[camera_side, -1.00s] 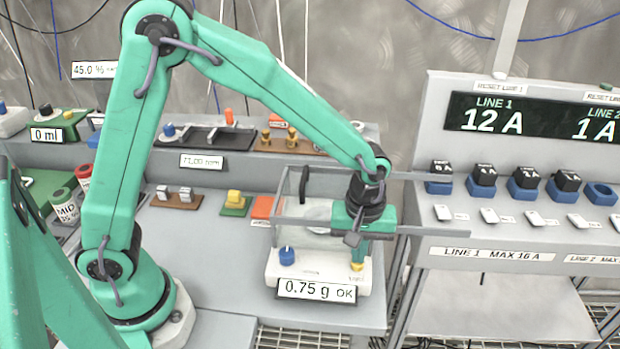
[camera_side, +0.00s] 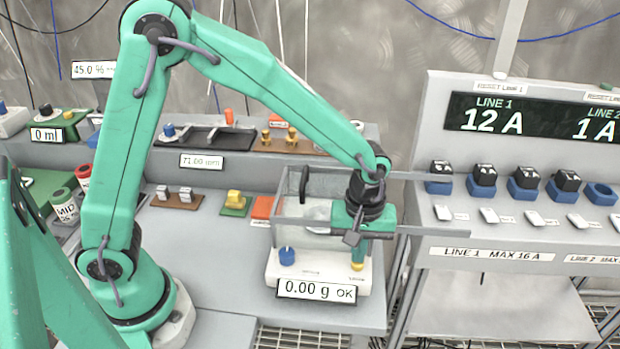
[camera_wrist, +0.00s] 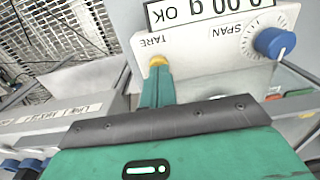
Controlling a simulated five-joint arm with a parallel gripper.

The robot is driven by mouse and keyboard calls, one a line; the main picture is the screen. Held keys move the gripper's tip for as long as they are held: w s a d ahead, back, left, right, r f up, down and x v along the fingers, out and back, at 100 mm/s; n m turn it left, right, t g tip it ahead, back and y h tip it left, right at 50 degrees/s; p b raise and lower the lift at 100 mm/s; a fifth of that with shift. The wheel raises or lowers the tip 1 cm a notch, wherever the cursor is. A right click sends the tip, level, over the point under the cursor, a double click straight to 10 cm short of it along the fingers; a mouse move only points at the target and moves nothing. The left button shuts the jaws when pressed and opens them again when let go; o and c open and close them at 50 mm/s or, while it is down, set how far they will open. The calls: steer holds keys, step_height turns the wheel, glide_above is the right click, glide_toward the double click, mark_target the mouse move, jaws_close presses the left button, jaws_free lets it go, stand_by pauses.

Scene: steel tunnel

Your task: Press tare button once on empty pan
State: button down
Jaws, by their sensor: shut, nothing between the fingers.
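The white balance (camera_side: 313,270) stands on the grey bench with a clear draft shield (camera_side: 290,200) around its pan. Its display (camera_side: 316,290) reads 0.00 g OK. The pan is mostly hidden behind the shield and my arm. The yellow tare button (camera_side: 357,267) is at the balance's front right; in the wrist view the yellow button (camera_wrist: 157,61) is beside the word TARE. My gripper (camera_side: 359,262) is shut and empty, pointing down, its tip at the button. In the wrist view my gripper's tip (camera_wrist: 157,70) appears to touch the button.
A blue SPAN knob (camera_side: 287,256) is on the balance's left front. A panel (camera_side: 540,120) with black plugs and white switches stands at right, reading LINE 1 12 A.

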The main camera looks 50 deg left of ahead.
step_height(320, 180, up, 12)
steer(key=shift+w+r, duration=0.2)
steer(key=shift+r, duration=0.05)
steer(key=shift+d, duration=0.1)
steer(key=shift+r, duration=0.1)
stand_by(0.7)
steer(key=s+a+r+m+t, duration=0.2)
steer(key=s+a+m, duration=0.2)
steer(key=s+a, duration=0.4)
steer(key=s+a+r+m+t, duration=0.2)
steer(key=s+a+m+t, duration=0.1)
steer(key=s+a+m, duration=0.2)
steer(key=shift+s+a+r+t, duration=0.3)
steer(key=shift+s+a, duration=1.1)
steer(key=shift+a, duration=0.45)
stand_by(0.4)
